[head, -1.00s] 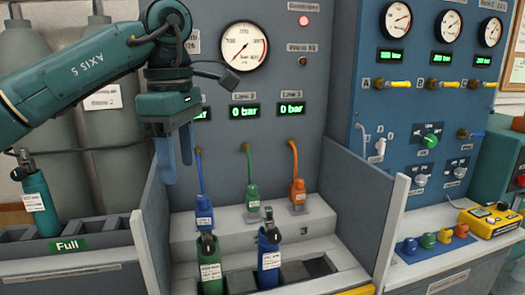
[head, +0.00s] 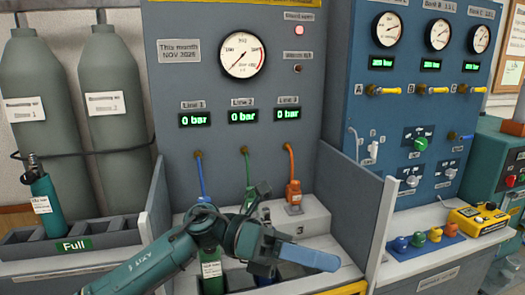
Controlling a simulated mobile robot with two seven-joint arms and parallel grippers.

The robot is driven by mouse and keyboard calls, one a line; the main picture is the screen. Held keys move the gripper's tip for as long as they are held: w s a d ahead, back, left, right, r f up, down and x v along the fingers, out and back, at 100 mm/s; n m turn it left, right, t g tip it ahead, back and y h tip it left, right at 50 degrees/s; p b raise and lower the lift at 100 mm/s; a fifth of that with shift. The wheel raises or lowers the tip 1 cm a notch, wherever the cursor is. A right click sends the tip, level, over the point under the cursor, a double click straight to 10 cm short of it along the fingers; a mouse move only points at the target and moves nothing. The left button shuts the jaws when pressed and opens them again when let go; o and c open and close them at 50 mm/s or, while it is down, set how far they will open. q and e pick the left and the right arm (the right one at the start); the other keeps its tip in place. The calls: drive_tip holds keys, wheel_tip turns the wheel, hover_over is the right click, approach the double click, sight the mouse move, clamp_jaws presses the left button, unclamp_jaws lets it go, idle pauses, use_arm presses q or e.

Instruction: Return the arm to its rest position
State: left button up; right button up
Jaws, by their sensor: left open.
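My left arm comes in from the lower left, and my left gripper (head: 296,256) is low in front of the test bench, its blue fingers pointing right. The gripper is open, with nothing seen between the fingers. Behind it, a green cylinder (head: 211,270) and a dark blue cylinder (head: 262,279) stand in the bench's front slots, both partly hidden by the arm. Blue, green and orange hoses hang from the panel; the orange hose's connector (head: 293,191) shows clearly, and the green hose (head: 249,172) is partly covered. My right gripper is not in view.
A teal cylinder (head: 43,203) stands in the rack marked Full at left, below two large grey tanks (head: 111,100). Side walls (head: 370,208) flank the bench. At right are coloured caps (head: 418,240) and a yellow meter (head: 478,216). All three line displays read 0 bar.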

use_arm(q)
drive_tip(key=w+a+f+m+t+y+p, duration=0.15)
drive_tip(key=a+f+m+t, duration=0.3)
drive_tip(key=m+t, duration=0.55)
drive_tip(key=w+a+f+m+t+y, duration=0.25)
drive_tip(key=f+m+t, duration=0.35)
drive_tip(key=m, duration=0.7)
drive_tip(key=w+a+f+m+t+y+p, duration=0.1)
drive_tip(key=a+f+m+t, duration=0.3)
drive_tip(key=m+t, duration=0.65)
drive_tip(key=s+a+f+n+g+y, duration=0.4)
drive_tip(key=s+f, duration=0.3)
drive_tip(key=f, duration=0.2)
drive_tip(key=s+a+f+n+g+y+p, duration=0.1)
drive_tip(key=s+a+f+n+g+y, duration=0.3)
drive_tip(key=s+a+f, duration=0.3)
wheel_tip(320, 180, down, 2)
drive_tip(key=shift+s+f+n, duration=0.2)
drive_tip(key=shift+s+n, duration=0.15)
drive_tip(key=shift+n, duration=0.3)
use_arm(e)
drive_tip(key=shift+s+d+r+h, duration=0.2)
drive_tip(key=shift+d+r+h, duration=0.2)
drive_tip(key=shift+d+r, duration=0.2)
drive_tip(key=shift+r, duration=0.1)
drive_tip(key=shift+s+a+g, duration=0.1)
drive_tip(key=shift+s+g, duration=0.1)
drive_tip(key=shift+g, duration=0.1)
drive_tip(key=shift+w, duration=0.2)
